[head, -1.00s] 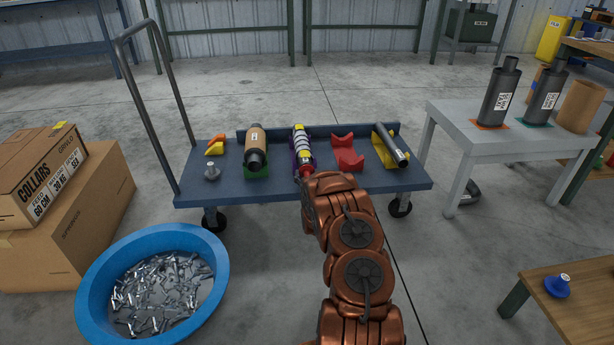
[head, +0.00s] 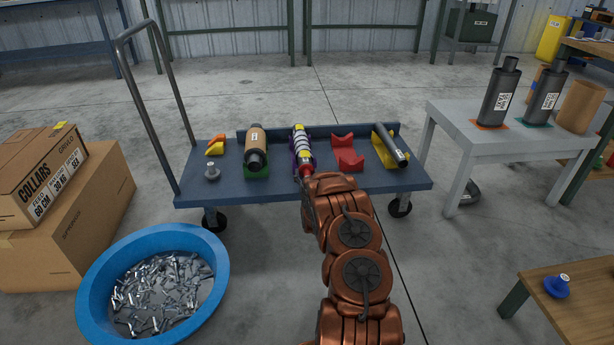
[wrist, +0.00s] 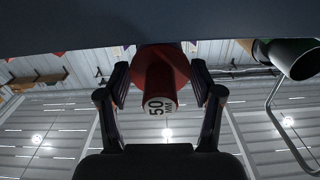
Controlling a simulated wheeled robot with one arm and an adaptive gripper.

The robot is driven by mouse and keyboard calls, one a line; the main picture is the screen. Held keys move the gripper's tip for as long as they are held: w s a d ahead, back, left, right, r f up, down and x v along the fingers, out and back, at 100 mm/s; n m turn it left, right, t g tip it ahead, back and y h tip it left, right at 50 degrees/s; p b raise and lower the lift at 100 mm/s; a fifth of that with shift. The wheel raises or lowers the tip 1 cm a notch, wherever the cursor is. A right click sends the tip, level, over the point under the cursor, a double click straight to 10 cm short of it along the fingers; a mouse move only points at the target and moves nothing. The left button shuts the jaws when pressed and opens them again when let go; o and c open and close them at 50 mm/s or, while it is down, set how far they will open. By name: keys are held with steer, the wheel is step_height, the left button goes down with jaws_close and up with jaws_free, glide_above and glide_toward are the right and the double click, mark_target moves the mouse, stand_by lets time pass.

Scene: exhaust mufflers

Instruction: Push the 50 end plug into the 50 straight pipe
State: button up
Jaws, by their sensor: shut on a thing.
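The 50 end plug (wrist: 160,88) is red, with a wide flange and a "50" label on its near end. My gripper (wrist: 162,95) is shut on it, one finger at each side. In the head view the plug (head: 306,170) is in line with the near end of a banded white, yellow and dark pipe (head: 302,143), which looks like the 50 straight pipe. This pipe lies in a purple cradle on the blue cart (head: 215,188). My arm hides part of the plug in the head view. I cannot tell how deep the plug sits.
On the cart, a brown-wrapped muffler (head: 256,145) lies left of the pipe, and red cradles (head: 348,160) and a dark tube (head: 392,146) lie right. A small grey plug (head: 211,172) stands at the left. A blue tub (head: 100,318) of metal pieces stands on the floor.

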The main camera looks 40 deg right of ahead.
steer(key=o, duration=1.2)
steer(key=shift+o, duration=0.2)
steer(key=v, duration=1.2)
